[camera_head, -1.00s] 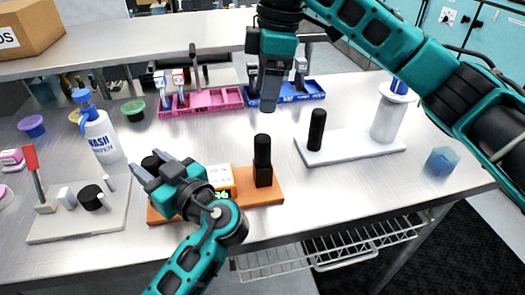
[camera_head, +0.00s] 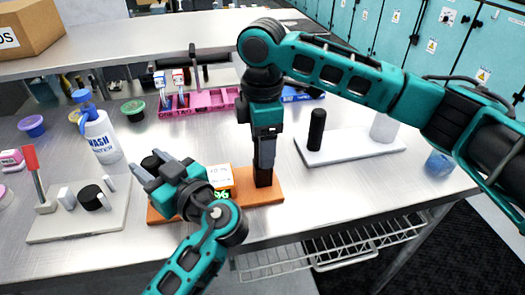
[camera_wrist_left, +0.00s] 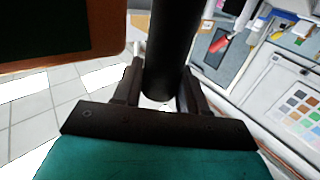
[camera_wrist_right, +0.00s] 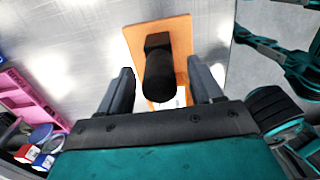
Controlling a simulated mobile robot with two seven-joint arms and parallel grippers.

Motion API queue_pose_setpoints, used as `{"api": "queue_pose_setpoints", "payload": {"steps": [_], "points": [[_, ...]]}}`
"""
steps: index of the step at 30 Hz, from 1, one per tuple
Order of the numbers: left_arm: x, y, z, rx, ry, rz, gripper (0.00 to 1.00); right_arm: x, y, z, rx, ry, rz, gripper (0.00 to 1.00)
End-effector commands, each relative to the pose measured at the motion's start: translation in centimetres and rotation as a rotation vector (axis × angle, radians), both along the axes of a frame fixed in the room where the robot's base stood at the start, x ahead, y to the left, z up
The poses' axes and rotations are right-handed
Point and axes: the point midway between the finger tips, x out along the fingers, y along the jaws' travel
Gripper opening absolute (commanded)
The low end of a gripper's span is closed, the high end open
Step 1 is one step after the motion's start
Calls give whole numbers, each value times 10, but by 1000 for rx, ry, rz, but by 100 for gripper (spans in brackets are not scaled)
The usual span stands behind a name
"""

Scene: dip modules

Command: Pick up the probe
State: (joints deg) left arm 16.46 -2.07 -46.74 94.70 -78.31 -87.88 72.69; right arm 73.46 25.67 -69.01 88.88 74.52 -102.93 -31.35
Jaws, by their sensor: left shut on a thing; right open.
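A black round-topped upright piece (camera_wrist_right: 159,78), which looks like the probe, stands in a square black holder (camera_wrist_right: 157,41) on an orange base (camera_head: 278,196). In the head view the holder (camera_head: 263,179) shows, and my right gripper hides most of the piece above it. My right gripper (camera_wrist_right: 166,90) is open and points down from above, with the black piece between and just beyond its fingertips. A white meter (camera_head: 219,178) with green digits sits on the base, partly hidden.
A white base (camera_head: 350,150) with a black upright cylinder (camera_head: 317,128) and a white cylinder (camera_head: 384,128) stands right. Left are a wash bottle (camera_head: 101,137) and a grey plate (camera_head: 75,225) with small parts. Pink (camera_head: 215,101) and blue trays lie behind.

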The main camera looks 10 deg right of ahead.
Motion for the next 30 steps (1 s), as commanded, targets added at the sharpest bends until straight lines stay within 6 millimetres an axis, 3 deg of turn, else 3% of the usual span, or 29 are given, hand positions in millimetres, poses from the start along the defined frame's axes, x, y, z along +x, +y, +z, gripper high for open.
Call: {"api": "queue_pose_setpoints", "payload": {"steps": [4, 12, 30], "points": [[0, 0, 1, 0, -1, 0, 0, 0, -1, -15, -1, 0, -2, 65], [0, 0, 1, 0, -1, 0, 0, 0, 0, -17, 0, 0, -2, 64], [0, 0, 1, 0, -1, 0, 0, 0, 0, -17, 0, 0, -2, 7]]}}
